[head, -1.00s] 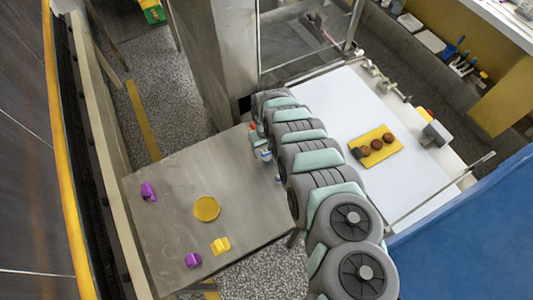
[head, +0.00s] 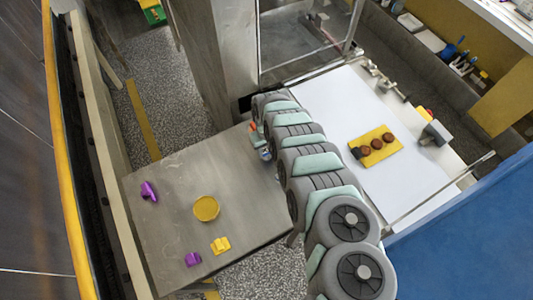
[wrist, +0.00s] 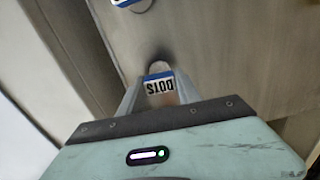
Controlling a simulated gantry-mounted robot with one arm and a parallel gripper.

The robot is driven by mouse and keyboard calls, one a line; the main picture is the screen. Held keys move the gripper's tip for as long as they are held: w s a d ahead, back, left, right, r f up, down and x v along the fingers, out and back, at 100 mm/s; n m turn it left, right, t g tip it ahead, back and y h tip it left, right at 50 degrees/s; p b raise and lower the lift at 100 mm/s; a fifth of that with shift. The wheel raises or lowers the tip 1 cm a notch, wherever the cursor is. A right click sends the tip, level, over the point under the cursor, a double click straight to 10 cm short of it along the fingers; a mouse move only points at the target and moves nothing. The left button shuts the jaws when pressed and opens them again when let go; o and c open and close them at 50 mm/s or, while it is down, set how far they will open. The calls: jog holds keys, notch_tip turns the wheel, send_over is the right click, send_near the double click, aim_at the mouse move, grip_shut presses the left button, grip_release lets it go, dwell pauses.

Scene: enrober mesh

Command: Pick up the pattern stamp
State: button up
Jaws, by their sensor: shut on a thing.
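I cannot tell whether the stamp touches the surface. Another blue-and-white labelled piece (wrist: 130,3) is cut off at the top edge. In the head view my arm hides the gripper. Small red and blue pieces (head: 265,153) show beside the arm at the table's edge.
The grey metal table (head: 165,235) holds two purple pieces (head: 149,191) (head: 193,259), a round yellow piece (head: 206,208) and a yellow block (head: 220,245). Right of my arm, a white surface (head: 350,105) holds a yellow board (head: 391,150) with brown round pieces. A metal column (head: 210,70) stands behind.

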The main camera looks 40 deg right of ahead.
aim_at(266, 150)
grip_shut()
jog(key=shift+r, duration=0.15)
jog(key=shift+w+r, duration=0.1)
jog(key=shift+r, duration=0.5)
notch_tip(266, 150, up, 19)
jog(key=p, duration=0.4)
jog(key=shift+f, duration=0.2)
